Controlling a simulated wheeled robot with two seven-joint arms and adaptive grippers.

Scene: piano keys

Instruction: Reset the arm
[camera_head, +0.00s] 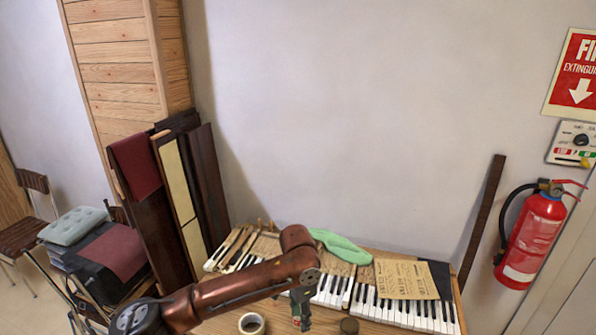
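My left arm comes in from the lower left and bends down over the piano keyboard (428,318). My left gripper (301,318) points down in front of the keys, near the bottom edge of the view. It is small and dark there, and I cannot tell whether its fingers are open or shut. A small greenish patch shows by the fingers, too small to make out. The arm hides part of the keys. My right arm and gripper are not in view.
A tape roll (251,323) and a dark round object (349,326) lie in front of the keys. A green cloth (340,246) and paper sheets (405,279) lie on the keyboard. Wooden panels (205,185) lean at left; a fire extinguisher (532,238) hangs at right.

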